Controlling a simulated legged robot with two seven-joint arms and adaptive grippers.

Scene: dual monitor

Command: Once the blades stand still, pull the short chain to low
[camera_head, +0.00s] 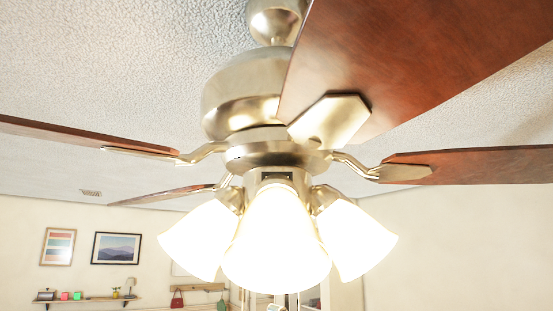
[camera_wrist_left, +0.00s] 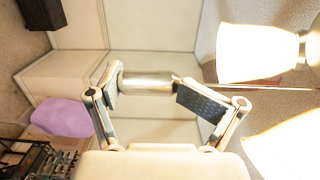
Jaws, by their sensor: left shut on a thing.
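The ceiling fan (camera_head: 240,95) hangs in the head view, with brown wooden blades (camera_head: 420,60) and brass-coloured fittings. The blades look sharp, without blur; one picture cannot show whether they turn. Lit white shades (camera_head: 275,245) hang below the hub; one also shows in the left wrist view (camera_wrist_left: 250,55). My left gripper (camera_wrist_left: 152,88) is shut on a small shiny metal cylinder (camera_wrist_left: 147,81) between its pads. The cylinder looks like a pull; I cannot tell which chain it belongs to. No chain shows clearly in the head view. My right gripper is not in view.
The shades and blades lie close to the left gripper's right side in its wrist view. A purple seat (camera_wrist_left: 63,118) and a dark rack (camera_wrist_left: 35,158) are far below. Pictures (camera_head: 117,248) and a shelf (camera_head: 95,299) are on the back wall.

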